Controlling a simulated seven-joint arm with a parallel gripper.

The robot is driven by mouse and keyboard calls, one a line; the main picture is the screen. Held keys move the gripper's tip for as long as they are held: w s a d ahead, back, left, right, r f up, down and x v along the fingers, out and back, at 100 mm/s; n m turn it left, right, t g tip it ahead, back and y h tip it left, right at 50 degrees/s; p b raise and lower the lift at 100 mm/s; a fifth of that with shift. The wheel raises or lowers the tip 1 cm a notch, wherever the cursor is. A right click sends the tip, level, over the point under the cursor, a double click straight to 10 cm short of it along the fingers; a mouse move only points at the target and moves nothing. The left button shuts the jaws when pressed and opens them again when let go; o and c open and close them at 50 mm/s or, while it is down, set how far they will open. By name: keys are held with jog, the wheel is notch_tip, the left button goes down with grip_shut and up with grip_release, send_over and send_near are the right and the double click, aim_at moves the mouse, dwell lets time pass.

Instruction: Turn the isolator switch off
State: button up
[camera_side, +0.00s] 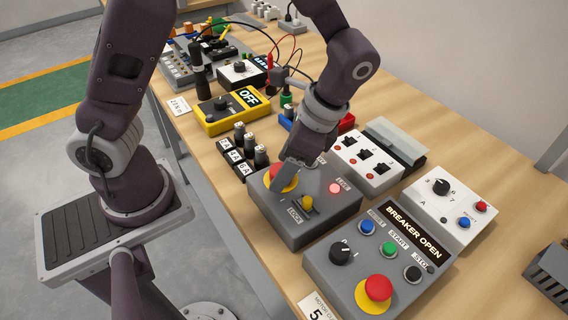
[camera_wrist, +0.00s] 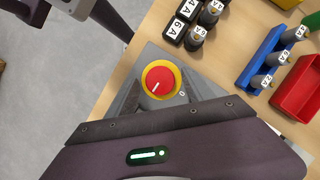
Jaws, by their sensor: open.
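The isolator switch (camera_side: 275,170) is a red rotary knob on a yellow ring, on top of a grey box (camera_side: 318,222). In the wrist view the knob (camera_wrist: 161,76) carries a white pointer line aimed to the lower left, and a "0" mark is at its lower right. My gripper (camera_side: 286,178) points down at the knob and hides part of it in the side view. Its fingers look apart on either side of the knob; I cannot tell whether they touch it. A lit red lamp (camera_side: 335,188) and a yellow lock tab (camera_side: 307,203) sit on the same box.
A grey panel (camera_side: 330,272) reading "BREAKER OPEN" stands close at front right. A white three-switch box (camera_side: 367,163) is behind. Black fuse holders (camera_side: 240,153) and a yellow box (camera_side: 225,113) showing "OFF" are to the left. Little free room surrounds the isolator box.

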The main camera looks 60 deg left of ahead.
jog(key=shift+f, duration=0.1)
jog(key=shift+c, duration=0.2)
grip_shut()
jog(key=n+h, duration=0.1)
jog(key=n, duration=0.3)
jog(key=shift+a+g, duration=0.15)
jog(key=shift+g, duration=0.25)
jog(key=n+h, duration=0.2)
jog(key=n, duration=0.2)
jog(key=shift+a, duration=0.1)
jog(key=n+h, duration=0.1)
jog(key=n, duration=0.2)
jog(key=n+h, duration=0.1)
jog(key=n, duration=0.1)
jog(key=shift+a+n, duration=0.15)
jog(key=shift+n, duration=0.25)
jog(key=shift+n+t+h, duration=0.4)
jog(key=shift+n+h, duration=0.2)
jog(key=shift+n, duration=1.4)
